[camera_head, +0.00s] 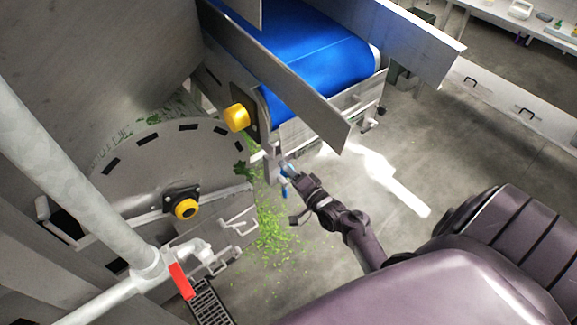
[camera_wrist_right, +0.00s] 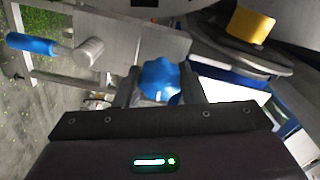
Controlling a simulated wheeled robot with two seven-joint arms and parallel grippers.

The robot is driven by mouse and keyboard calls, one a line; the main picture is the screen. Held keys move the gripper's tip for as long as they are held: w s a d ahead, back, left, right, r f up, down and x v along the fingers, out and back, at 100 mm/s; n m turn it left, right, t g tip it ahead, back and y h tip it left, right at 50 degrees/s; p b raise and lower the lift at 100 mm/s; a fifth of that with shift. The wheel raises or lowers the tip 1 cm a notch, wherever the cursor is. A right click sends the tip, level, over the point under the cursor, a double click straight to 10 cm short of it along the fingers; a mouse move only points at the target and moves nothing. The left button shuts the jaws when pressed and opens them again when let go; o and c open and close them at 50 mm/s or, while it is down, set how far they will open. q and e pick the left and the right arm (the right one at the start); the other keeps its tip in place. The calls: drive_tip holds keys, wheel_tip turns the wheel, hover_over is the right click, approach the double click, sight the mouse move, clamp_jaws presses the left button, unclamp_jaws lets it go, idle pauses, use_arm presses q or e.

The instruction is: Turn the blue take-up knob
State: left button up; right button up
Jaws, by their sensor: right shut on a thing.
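The blue take-up knob (camera_wrist_right: 160,80) has a lobed rim and sits between the two fingers of my right gripper (camera_wrist_right: 160,92) in the right wrist view. The fingers are shut on it from both sides. In the head view my right gripper (camera_head: 291,180) reaches to the conveyor's lower end, below the yellow bearing cap, and largely hides the knob. A blue-handled lever (camera_wrist_right: 32,44) with a grey hub lies left of the knob in the wrist view. My left gripper is not in view.
The blue conveyor belt (camera_head: 310,55) runs between metal side plates above the gripper. A yellow cap (camera_head: 237,117) is close by. A round drum cover (camera_head: 160,165) and a red-handled valve (camera_head: 181,281) stand at left. Green leaf scraps (camera_head: 268,232) litter the floor.

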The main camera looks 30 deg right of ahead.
drive_tip(key=m+p, duration=0.2)
drive_tip(key=m, duration=0.3)
drive_tip(key=shift+f+m+p, duration=0.1)
drive_tip(key=shift+m+p, duration=0.75)
drive_tip(key=shift+m, duration=1.65)
drive_tip(key=o, duration=1)
drive_tip(key=shift+s+d, duration=0.15)
drive_tip(key=shift+s, duration=1.85)
drive_tip(key=shift+s+d, duration=0.15)
drive_tip(key=shift+s, duration=1.8)
